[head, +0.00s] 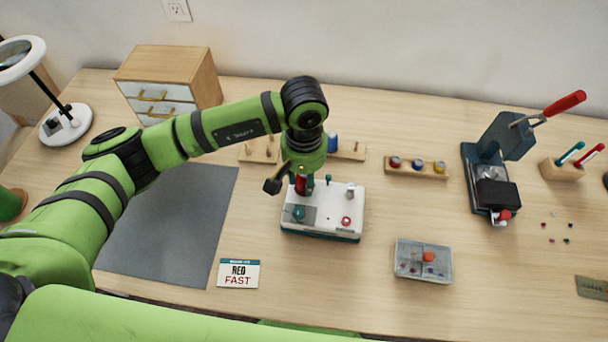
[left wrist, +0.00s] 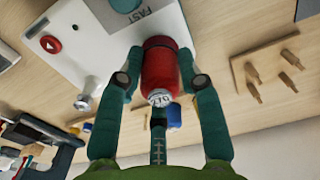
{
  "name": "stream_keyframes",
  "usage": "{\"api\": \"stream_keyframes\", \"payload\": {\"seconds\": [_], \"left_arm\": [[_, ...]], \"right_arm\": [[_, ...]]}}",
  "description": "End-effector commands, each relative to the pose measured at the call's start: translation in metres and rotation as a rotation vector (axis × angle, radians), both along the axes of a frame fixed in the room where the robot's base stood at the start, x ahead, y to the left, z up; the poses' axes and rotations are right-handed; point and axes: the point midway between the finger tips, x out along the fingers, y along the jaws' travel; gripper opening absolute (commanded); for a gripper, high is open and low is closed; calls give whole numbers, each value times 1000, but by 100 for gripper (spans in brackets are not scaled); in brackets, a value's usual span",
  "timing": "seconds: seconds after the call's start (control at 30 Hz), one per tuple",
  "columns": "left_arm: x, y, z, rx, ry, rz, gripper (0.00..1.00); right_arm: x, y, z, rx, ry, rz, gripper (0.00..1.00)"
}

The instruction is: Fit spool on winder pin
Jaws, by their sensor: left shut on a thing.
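A red spool (head: 300,184) is in my left gripper (head: 310,184), above the back part of the white-and-teal winder (head: 325,208). In the left wrist view, the left fingers (left wrist: 160,80) are shut on the sides of the red spool (left wrist: 161,68), whose pale end faces the camera. A metal post (left wrist: 88,92) stands on the winder (left wrist: 105,45), apart from the spool; it also shows in the head view (head: 350,190). The winder has a teal knob (head: 298,213) and a red button (head: 346,221). The spool's far end is hidden. My right gripper is out of view.
A card reading RED FAST (head: 238,273) lies in front, beside a grey mat (head: 170,225). Behind the winder are a peg stand (head: 258,152) and a blue spool (head: 332,143). A small-spool rack (head: 416,170), clear box (head: 423,260) and lever press (head: 490,170) stand right.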

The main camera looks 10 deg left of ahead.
Motion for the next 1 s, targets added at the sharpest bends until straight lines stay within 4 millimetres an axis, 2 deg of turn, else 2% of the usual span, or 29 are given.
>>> {"api": "stream_keyframes", "payload": {"seconds": [0.5, 1.0], "left_arm": [[0, 0, -6, 0, -1, 0, 18], [0, 0, -6, 0, -1, 0, 18]], "right_arm": [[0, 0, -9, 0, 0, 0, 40], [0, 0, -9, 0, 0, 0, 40]]}}
